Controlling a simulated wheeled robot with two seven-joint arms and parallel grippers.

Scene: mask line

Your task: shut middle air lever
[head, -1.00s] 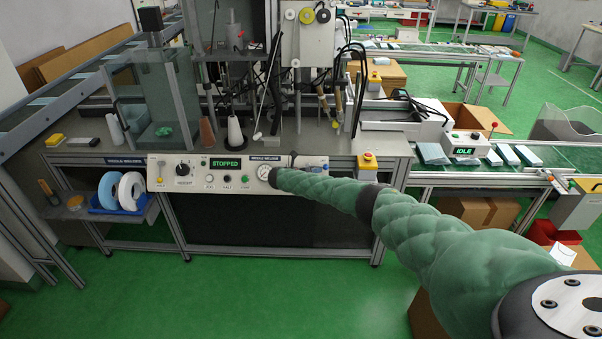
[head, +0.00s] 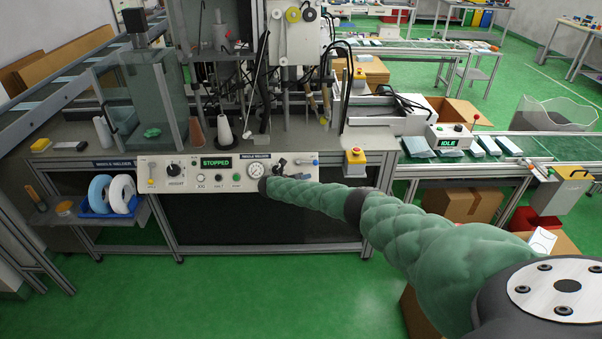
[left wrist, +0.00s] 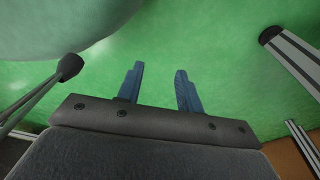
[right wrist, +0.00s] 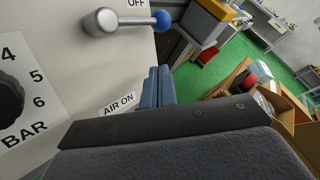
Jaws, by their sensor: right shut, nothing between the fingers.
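The air lever (head: 303,161) is at the right end of the middle welder's white control panel (head: 148,184). In the right wrist view the lever (right wrist: 128,21) has a round grey hub and a blue tip, and it points right. An "OFF" label is above it and an "AIR ON" label below it. My right gripper (right wrist: 158,86) is shut and empty, just below the blue tip in that view and apart from it. My left gripper (left wrist: 158,88) is open and empty above the green floor.
A pressure gauge (head: 256,170) and a regulator knob (right wrist: 8,98) are left of the lever. A yellow emergency stop box (head: 355,160) is to its right. The panel display (head: 216,163) reads "STOPPED". Green floor is clear in front of the bench.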

